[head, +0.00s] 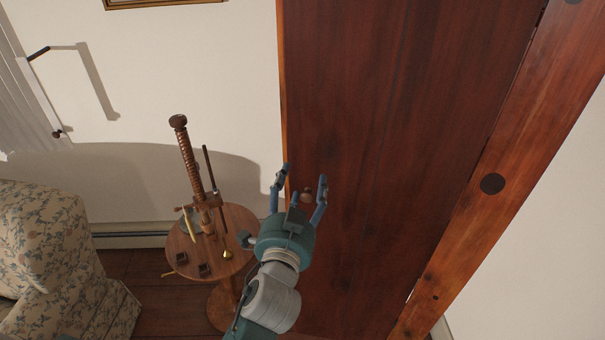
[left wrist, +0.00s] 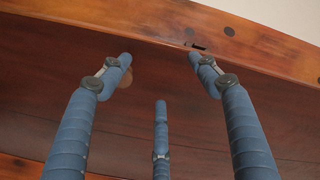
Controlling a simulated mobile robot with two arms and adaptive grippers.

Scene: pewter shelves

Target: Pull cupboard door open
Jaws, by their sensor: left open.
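The cupboard door (head: 390,130) is a tall, dark red-brown wooden panel filling the middle of the head view. It also spans the left wrist view (left wrist: 200,110). A small round wooden knob (head: 307,195) sits near its left edge. Whether any finger touches the knob I cannot tell. The open fingers also show in the left wrist view (left wrist: 160,72). My right gripper is out of view.
A lighter wooden frame (head: 460,225) with dark round plugs borders the door on the right. A small round table (head: 240,222) with a wooden screw-like stand (head: 190,160) and small items is left of my arm. A floral armchair (head: 50,240) stands far left.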

